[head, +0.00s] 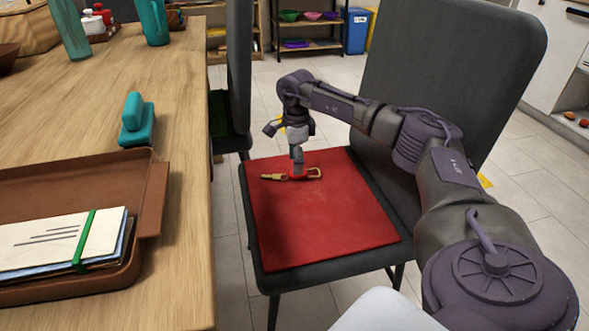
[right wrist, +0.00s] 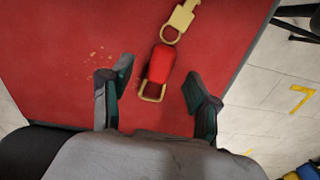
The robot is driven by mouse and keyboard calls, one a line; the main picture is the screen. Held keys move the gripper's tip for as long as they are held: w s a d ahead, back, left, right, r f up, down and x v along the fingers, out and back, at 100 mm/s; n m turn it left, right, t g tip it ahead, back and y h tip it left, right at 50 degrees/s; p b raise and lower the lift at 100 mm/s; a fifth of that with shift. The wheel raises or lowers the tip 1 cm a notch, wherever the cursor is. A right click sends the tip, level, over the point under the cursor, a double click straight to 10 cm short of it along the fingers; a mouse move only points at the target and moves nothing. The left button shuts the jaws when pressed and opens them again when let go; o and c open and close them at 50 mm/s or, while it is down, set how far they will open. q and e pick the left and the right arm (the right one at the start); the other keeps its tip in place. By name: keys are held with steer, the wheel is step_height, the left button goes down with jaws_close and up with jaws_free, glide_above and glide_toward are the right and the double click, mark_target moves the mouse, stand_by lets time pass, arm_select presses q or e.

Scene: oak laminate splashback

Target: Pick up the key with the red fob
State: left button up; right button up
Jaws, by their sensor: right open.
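The key with the red fob (head: 275,177) lies on the red seat pad (head: 330,222) of the grey chair, near its back-left part. It also shows in the right wrist view as a red fob (right wrist: 160,65) with a brass clip at one end and a brass key on a ring at the other. My right gripper (head: 297,168) points down over the fob. In the right wrist view its two fingers (right wrist: 156,98) are apart, one on each side of the fob's clip end, with gaps to both. My left gripper is not in view.
The wooden table (head: 190,120) is on the left, with a brown tray (head: 155,200) of papers and a teal object (head: 137,120). The chair backrest (head: 440,75) rises behind my right arm. Another chair (head: 238,70) stands close behind. Tiled floor lies between table and chair.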

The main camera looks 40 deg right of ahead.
mark_target(291, 175)
steer(key=f+b, duration=0.1)
steer(key=f, duration=0.3)
steer(key=shift+w+f, duration=0.1)
steer(key=shift+w, duration=0.1)
jaws_close()
